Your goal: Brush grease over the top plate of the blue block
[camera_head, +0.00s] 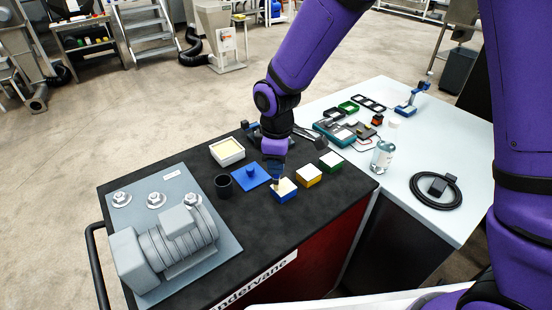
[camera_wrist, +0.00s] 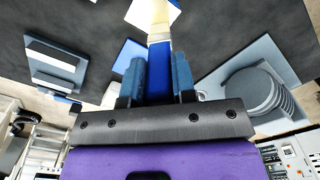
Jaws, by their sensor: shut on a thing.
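The blue block (camera_head: 285,196) sits on the black cart top near its front edge, with a pale cream top plate (camera_head: 283,186). My gripper (camera_head: 276,178) points down just above it and hides part of its far side. In the wrist view, my gripper (camera_wrist: 159,78) is shut on the blue handle of a brush (camera_wrist: 160,60). The brush's pale end (camera_wrist: 158,22) reaches over the pale plate, at the top edge of that view. I cannot tell whether the bristles touch the plate.
Yellow (camera_head: 308,176) and green (camera_head: 331,162) blocks stand right of the blue one. A black cup (camera_head: 223,187), a blue plate with a knob (camera_head: 250,175) and a white tray (camera_head: 228,160) stand left. A grey motor (camera_head: 165,243) fills the left end. A pale table (camera_head: 420,150) adjoins.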

